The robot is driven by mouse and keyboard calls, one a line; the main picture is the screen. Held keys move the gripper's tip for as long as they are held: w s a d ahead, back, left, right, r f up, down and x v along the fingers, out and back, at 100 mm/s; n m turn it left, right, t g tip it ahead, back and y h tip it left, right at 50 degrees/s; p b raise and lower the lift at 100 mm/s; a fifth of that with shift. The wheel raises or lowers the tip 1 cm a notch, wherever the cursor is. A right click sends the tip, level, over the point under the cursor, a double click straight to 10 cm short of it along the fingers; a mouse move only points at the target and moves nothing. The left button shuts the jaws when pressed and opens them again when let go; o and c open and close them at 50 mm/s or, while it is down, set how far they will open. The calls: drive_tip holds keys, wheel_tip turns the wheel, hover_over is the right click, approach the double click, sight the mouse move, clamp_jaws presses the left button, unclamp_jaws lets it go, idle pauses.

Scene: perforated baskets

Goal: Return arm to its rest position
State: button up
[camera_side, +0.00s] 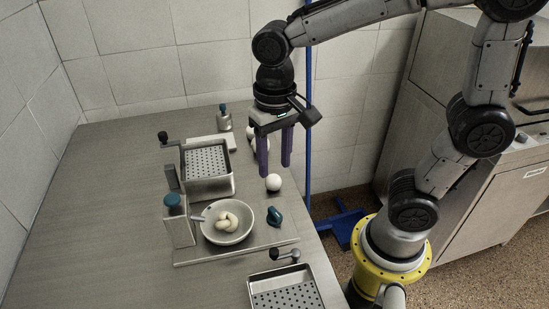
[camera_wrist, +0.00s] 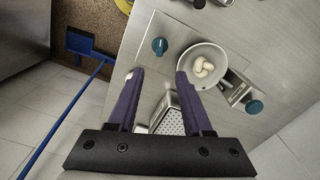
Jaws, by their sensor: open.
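My gripper (camera_side: 275,168) hangs above the right edge of the table, its two purple fingers apart with nothing between them. It also shows in the wrist view (camera_wrist: 158,75), again empty. A white ball (camera_side: 273,182) lies on the table just below the fingertips in the side view, apart from them as far as I can tell. A perforated metal basket (camera_side: 207,184) with a black-knobbed handle stands left of the gripper. Another perforated basket (camera_side: 285,289) is at the front edge of the picture, partly cut off.
A round pan (camera_side: 228,237) holds pale pieces (camera_side: 229,220), with a teal knob (camera_side: 274,216) beside it. A teal-topped block (camera_side: 180,222) stands left of the pan. A blue pole (camera_side: 308,120) and blue dustpan (camera_side: 342,225) are beyond the table's right edge. The table's left side is clear.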

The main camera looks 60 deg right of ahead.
drive_tip(key=s+d+r+n+t, duration=0.3)
drive_tip(key=s+d+n+t, duration=0.2)
drive_tip(key=s, duration=0.4)
drive_tip(key=shift+d+r+t, duration=0.3)
drive_tip(key=shift+d, duration=0.45)
drive_tip(key=shift+s, duration=0.1)
